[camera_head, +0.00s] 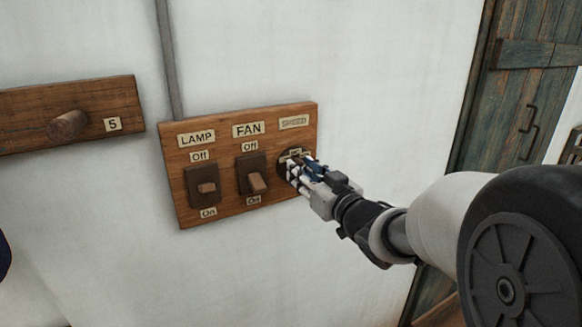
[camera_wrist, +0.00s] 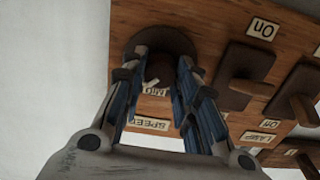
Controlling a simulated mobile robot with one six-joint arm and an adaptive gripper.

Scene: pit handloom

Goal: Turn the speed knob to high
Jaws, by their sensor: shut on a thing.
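The speed knob is a round dark brown knob (camera_head: 284,157) under the SPEED label (camera_head: 294,122) at the right end of a wooden switch board (camera_head: 228,216). My gripper (camera_head: 299,166) reaches it from the right and covers most of it. In the wrist view, which is upside down, the knob (camera_wrist: 160,68) sits between the two blue-grey fingers of my gripper (camera_wrist: 158,78), which are shut on it. A small label, seemingly Mid (camera_wrist: 150,88), shows between the fingers, near the SPEED label (camera_wrist: 151,123). The knob's exact pointing and the other setting marks are hidden.
Left of the knob are the fan switch (camera_head: 257,182) and lamp switch (camera_head: 206,188), both with Off above and On below. A peg board marked 5 (camera_head: 112,124) is further left. A wooden door (camera_head: 522,110) stands at right. Bare white wall lies below the board.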

